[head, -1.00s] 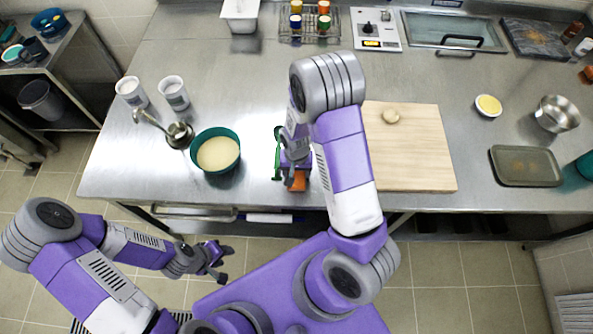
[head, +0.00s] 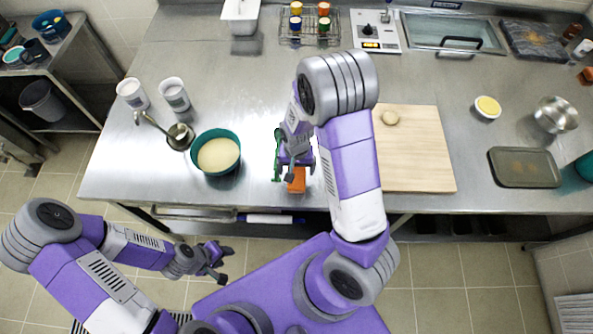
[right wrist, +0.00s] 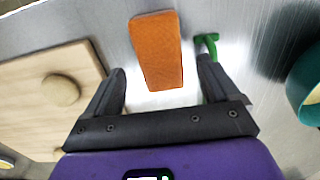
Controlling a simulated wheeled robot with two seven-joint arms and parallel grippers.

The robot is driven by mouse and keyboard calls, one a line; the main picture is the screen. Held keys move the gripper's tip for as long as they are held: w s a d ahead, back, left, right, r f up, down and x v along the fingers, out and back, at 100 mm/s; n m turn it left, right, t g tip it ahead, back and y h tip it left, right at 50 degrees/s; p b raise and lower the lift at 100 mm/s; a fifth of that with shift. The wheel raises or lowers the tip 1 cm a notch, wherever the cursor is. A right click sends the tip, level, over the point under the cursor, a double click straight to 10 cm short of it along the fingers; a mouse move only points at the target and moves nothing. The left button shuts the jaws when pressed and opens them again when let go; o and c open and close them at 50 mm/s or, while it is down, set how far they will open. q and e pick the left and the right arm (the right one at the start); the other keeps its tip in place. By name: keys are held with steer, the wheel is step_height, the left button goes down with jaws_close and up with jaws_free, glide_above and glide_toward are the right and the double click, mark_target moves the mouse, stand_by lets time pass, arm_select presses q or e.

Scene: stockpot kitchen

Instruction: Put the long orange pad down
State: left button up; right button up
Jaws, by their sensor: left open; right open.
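The long orange pad (head: 297,180) lies on the steel counter near its front edge, just left of the cutting board. In the right wrist view the pad (right wrist: 157,50) lies ahead of the open fingers, clear of both. My right gripper (head: 294,165) is open and empty, just behind the pad in the head view; it also shows in the right wrist view (right wrist: 163,88). The gripper and arm hide part of the counter around the pad. My left gripper (head: 222,262) is open and empty, low in front of the counter.
A green-handled item (head: 277,160) lies close beside the right gripper. A teal bowl (head: 217,170) with pale contents stands to the left. The wooden board (head: 425,150) with a round tan item (head: 390,118) is to the right. Bare counter (head: 250,90) lies behind.

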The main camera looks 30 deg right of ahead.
mark_target(297, 175)
arm_select(q)
steer(key=shift+r+p, duration=0.65)
steer(key=shift+r, duration=0.15)
arm_select(e)
step_height(297, 175, up, 9)
steer(key=shift+f, duration=0.2)
steer(key=shift+s, duration=0.1)
